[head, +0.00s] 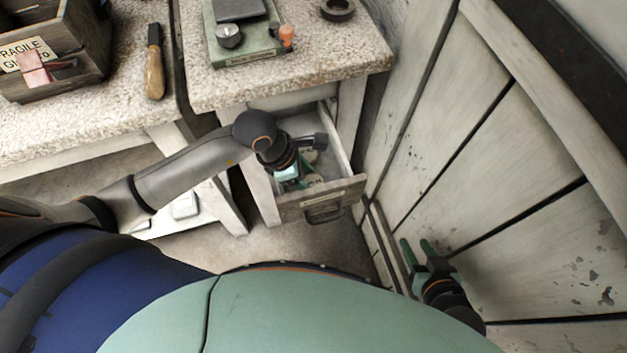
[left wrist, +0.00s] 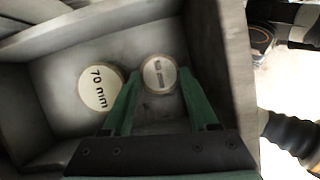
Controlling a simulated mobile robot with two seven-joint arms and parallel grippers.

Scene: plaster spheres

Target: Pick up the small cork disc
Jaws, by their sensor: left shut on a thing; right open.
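The small cork disc (left wrist: 158,74) has a pale round label whose writing I cannot read clearly. In the left wrist view it sits between the tips of the two green fingers of my left gripper (left wrist: 159,82), which is shut on it. A larger disc (left wrist: 100,88), labelled "70 mm", lies to its left, apart from the fingers. Both are within the grey drawer (left wrist: 55,110). In the head view my left gripper (head: 302,180) reaches down into the open drawer (head: 335,195) and partly hides what is inside. My right gripper (head: 416,246) is open and empty at the lower right.
The drawer's walls stand close around my left gripper. Above it is a stone-topped bench (head: 300,85) with a green device (head: 245,45) and a dark ring (head: 337,9). A wooden crate (head: 85,75) and a wooden-handled tool (head: 154,75) are at left. A plank wall (head: 500,150) rises at right.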

